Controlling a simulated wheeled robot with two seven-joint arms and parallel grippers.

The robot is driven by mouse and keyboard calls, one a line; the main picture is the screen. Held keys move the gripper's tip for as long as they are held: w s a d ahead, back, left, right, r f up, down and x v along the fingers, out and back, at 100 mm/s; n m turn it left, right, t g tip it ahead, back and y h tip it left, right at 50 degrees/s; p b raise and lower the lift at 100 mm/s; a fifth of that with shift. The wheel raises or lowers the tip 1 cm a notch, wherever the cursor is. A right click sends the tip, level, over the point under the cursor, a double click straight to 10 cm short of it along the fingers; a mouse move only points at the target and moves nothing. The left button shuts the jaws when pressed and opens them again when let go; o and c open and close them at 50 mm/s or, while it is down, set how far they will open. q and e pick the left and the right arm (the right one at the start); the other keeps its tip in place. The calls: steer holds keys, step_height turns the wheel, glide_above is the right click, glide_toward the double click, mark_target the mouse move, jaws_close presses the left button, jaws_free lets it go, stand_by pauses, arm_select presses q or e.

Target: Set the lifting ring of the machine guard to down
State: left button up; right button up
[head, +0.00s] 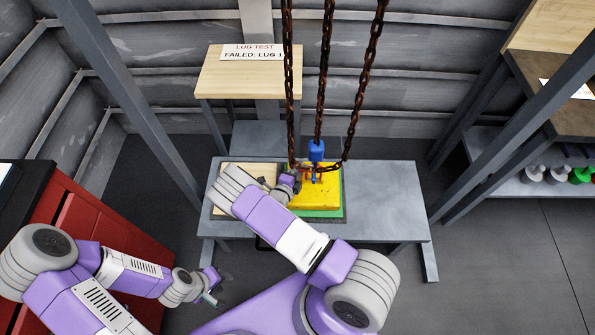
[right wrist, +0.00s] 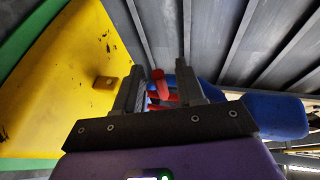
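The yellow machine guard (head: 326,196) sits on a green base on the grey bench. It fills the left of the right wrist view (right wrist: 60,75). A blue hook-like part (head: 317,150) hangs at the chains above the guard. A small red part (right wrist: 159,84), perhaps the lifting ring, shows between the fingers in the right wrist view; whether it is up or down I cannot tell. My right gripper (right wrist: 160,90) is open beside the guard, its fingers apart with no clear contact. My left gripper (head: 213,288) is low at the left, away from the bench; its finger gap is unclear.
Rusty chains (head: 320,75) hang over the guard, close to my right gripper. A wooden table (head: 250,80) with a sign stands behind. A red cabinet (head: 100,225) is at the left. The grey bench's right end (head: 385,200) is clear.

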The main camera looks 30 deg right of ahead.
steer(key=shift+d, duration=0.1)
jaws_close()
stand_by(0.5)
